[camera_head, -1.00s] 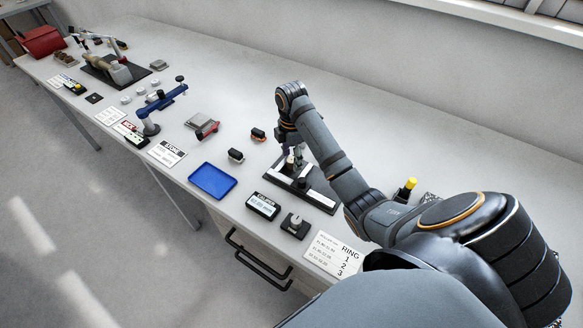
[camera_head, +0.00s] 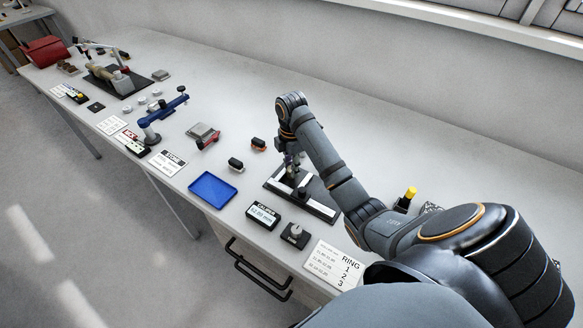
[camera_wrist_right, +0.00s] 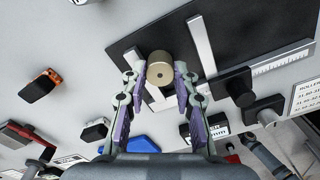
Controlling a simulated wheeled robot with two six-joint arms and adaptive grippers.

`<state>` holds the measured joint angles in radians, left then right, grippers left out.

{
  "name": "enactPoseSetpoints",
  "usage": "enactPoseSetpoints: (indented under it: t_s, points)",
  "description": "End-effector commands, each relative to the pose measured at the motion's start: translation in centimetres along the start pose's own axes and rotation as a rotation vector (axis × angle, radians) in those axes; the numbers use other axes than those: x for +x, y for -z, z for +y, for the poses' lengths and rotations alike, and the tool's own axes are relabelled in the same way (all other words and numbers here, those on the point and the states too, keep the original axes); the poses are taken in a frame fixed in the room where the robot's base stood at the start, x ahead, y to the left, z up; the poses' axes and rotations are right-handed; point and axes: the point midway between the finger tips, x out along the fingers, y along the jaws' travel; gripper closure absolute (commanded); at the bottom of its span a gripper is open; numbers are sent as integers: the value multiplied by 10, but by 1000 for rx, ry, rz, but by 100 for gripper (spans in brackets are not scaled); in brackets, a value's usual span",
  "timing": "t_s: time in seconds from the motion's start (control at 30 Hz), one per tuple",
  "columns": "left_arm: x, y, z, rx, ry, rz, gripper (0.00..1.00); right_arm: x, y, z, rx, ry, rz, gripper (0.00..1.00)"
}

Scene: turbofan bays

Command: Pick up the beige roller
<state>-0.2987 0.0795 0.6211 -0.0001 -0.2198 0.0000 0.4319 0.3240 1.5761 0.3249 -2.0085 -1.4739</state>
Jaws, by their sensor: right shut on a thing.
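In the head view my right gripper (camera_head: 293,162) points down at the black fixture plate (camera_wrist_right: 235,32) with pale bars, and hides most of the roller there. I cannot tell whether the roller touches the plate. My left gripper is not in view.
A caliper display (camera_head: 263,215), a small black block with a knob (camera_head: 295,235) and a ring card (camera_head: 335,263) lie near the front edge. A blue tray (camera_head: 213,189) is left of the plate. The bench behind the plate is clear.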

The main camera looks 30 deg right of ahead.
Motion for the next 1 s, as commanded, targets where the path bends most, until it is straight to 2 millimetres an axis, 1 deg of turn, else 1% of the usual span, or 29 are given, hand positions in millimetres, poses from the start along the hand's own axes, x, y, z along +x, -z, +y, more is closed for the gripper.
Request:
enactPoseSetpoints:
  t_s: [0.03, 0.13, 0.23, 0.37, 0.4, 0.5, 0.57, 0.6, 0.7, 0.8, 0.9, 1.0]
  points:
    - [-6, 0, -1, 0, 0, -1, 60, -7, 0, 0, 0, -1, 0, 100]
    - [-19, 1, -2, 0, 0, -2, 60, -20, 0, 0, 0, -2, 0, 100]
    - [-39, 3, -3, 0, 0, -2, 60, -41, 0, 0, 0, -2, 0, 100]
    - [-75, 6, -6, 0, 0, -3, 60, -66, 9, -17, -2, 0, 0, 100]
    - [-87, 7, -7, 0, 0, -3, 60, -75, 13, -23, -2, 0, 0, 100]
    - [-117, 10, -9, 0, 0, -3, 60, -97, 21, -38, -2, 0, 1, 100]
    - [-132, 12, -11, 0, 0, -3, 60, -108, 26, -48, -2, 0, 1, 100]
    - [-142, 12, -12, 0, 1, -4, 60, -111, 34, -61, -3, 3, 3, 100]
    - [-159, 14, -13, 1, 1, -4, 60, -119, 47, -85, -2, 2, 4, 100]
    - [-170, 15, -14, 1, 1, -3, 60, -125, 57, -102, -1, 1, 3, 100]
    - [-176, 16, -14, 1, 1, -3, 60, -128, 63, -114, 0, 0, 3, 100]
    - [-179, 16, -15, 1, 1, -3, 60, -129, 66, -120, 0, -1, 1, 100]
